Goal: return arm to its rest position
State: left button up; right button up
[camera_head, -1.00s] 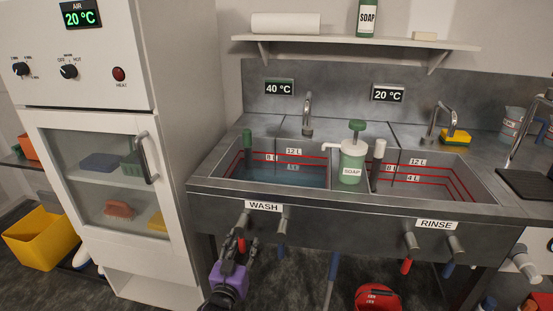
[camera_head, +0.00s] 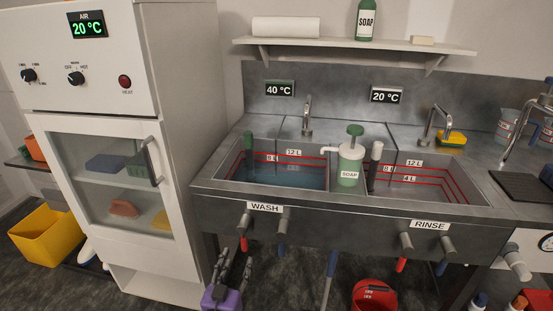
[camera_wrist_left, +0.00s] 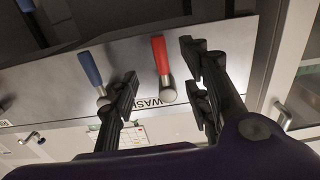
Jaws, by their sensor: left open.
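My left gripper (camera_head: 234,266) has dark fingers and a purple body. In the head view it stands upright at the bottom, in front of the sink bench and below the WASH label (camera_head: 265,207). It is open and nothing shows between its fingers. In the left wrist view the spread fingers of my left gripper (camera_wrist_left: 161,72) frame the red-handled valve (camera_wrist_left: 161,56) on the sink front, and the blue-handled valve (camera_wrist_left: 92,72) is to the left. I cannot tell the gap to them. My right gripper is in neither view.
The wash sink (camera_head: 225,186) holds water; the rinse sink (camera_head: 475,206) is on the right. A green soap pump (camera_head: 350,165) stands between them. A white cabinet (camera_head: 165,250) is left of the gripper. A red object (camera_head: 374,294) is on the floor at lower right.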

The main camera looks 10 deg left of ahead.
pick_arm(q)
jog(key=shift+f, duration=0.1)
jog(key=s+f+g+p, duration=0.1)
jog(key=s+g+p, duration=0.3)
jog(key=s, duration=1.7)
jog(key=s+f+g+p, duration=0.1)
jog(key=s+g+p, duration=0.4)
jog(key=s, duration=1.6)
jog(key=shift+s+f+p, duration=0.25)
jog(key=shift+s+p, duration=0.05)
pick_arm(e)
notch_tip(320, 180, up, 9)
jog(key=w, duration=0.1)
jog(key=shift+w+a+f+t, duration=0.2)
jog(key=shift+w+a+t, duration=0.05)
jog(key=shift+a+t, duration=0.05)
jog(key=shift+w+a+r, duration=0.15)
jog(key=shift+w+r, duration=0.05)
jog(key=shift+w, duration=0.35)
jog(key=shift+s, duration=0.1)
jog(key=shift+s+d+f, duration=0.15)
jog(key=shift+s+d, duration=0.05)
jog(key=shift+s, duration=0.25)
